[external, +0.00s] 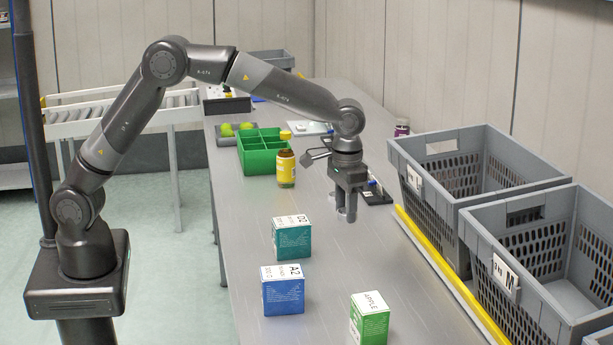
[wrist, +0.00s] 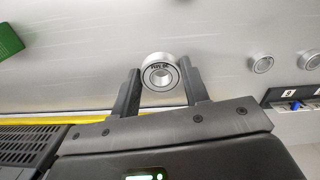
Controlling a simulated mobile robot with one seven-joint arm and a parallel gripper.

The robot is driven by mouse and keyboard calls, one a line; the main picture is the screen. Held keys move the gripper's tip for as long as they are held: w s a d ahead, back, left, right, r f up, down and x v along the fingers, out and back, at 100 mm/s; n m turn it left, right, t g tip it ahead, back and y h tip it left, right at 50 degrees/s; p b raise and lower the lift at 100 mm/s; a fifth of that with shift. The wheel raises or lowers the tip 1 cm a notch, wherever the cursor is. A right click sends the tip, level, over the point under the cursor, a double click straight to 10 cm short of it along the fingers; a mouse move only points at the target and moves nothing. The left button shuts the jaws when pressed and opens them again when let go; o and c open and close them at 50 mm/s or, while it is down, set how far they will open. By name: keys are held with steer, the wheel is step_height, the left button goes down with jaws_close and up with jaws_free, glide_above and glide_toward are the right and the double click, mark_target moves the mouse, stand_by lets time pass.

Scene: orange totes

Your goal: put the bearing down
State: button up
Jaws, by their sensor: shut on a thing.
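The bearing (wrist: 160,62), a silver ring with a dark label and a round hole, is between the two fingers of my gripper in the wrist view. My gripper (wrist: 160,88) is shut on it, one dark finger at each side. In the external view my gripper (external: 346,214) points down over the right half of the grey table (external: 240,215). The held bearing is mostly hidden by the fingers there. Two other silver rings, one round bearing-like piece (wrist: 262,63) and another (wrist: 309,60), lie right of the gripper in the wrist view.
A teal box (external: 291,238), a blue box (external: 283,290) and a green box (external: 369,319) stand toward the front. A yellow-lidded jar (external: 286,170) and a green divided bin (external: 254,158) are behind. Grey crates (external: 470,200) line the right, past a yellow edge strip (external: 440,262).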

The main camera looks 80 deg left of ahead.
glide_above(358, 239)
step_height(358, 239, down, 6)
steer(key=shift+f, duration=2.2)
steer(key=o, duration=1)
steer(key=shift+f, duration=0.15)
